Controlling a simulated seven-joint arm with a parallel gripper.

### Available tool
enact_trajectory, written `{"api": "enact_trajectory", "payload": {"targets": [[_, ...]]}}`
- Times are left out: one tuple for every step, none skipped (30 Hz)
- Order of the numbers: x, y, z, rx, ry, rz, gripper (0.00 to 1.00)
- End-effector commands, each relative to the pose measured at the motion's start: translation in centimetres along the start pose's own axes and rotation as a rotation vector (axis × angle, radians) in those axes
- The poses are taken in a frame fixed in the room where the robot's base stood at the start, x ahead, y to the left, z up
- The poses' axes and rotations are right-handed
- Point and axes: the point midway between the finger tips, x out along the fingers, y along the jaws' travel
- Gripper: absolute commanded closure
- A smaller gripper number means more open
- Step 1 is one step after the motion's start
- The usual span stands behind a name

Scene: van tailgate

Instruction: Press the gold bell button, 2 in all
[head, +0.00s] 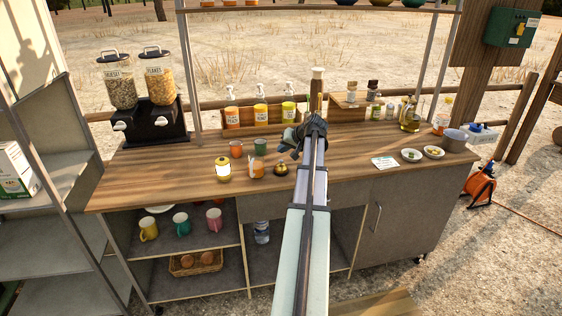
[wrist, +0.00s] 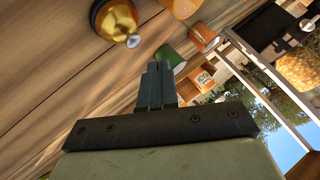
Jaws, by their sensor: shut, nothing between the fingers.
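The gold bell (head: 281,170) stands on the wooden counter (head: 190,165), a small gold dome on a dark base. In the wrist view the bell (wrist: 115,20) is at the top left, with its silver button (wrist: 133,40) showing. My gripper (head: 287,149) is above the counter, just behind and right of the bell in the head view. In the wrist view my gripper's fingers (wrist: 158,70) are together and empty, apart from the bell and pointing to the right of it.

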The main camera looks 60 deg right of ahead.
Motion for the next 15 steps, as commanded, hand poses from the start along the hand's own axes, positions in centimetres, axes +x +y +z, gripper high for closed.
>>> {"api": "enact_trajectory", "payload": {"targets": [[0.29,0.21,0.24,0.0,0.0,0.0,1.0],[0.42,0.3,0.33,0.0,0.0,0.0,1.0],[0.58,0.42,0.44,-0.001,0.001,0.0,1.0],[0.69,0.5,0.51,-0.001,0.001,0.0,1.0],[0.79,0.58,0.58,-0.001,0.001,0.0,1.0],[0.9,0.66,0.66,-0.001,0.001,0.0,1.0],[0.97,0.71,0.7,-0.001,0.001,0.0,1.0],[1.02,0.75,0.75,-0.001,0.001,0.0,1.0],[1.08,0.79,0.78,-0.001,0.001,0.0,1.0],[1.1,0.81,0.8,0.0,0.001,0.0,1.0],[1.12,0.82,0.81,-0.001,0.001,0.0,1.0],[1.13,0.83,0.82,-0.001,0.001,0.0,1.0],[1.13,0.84,0.82,-0.001,0.001,0.0,1.0],[1.13,0.83,0.82,-0.001,0.001,0.0,1.0],[1.13,0.83,0.82,-0.001,0.001,0.0,1.0]]}}
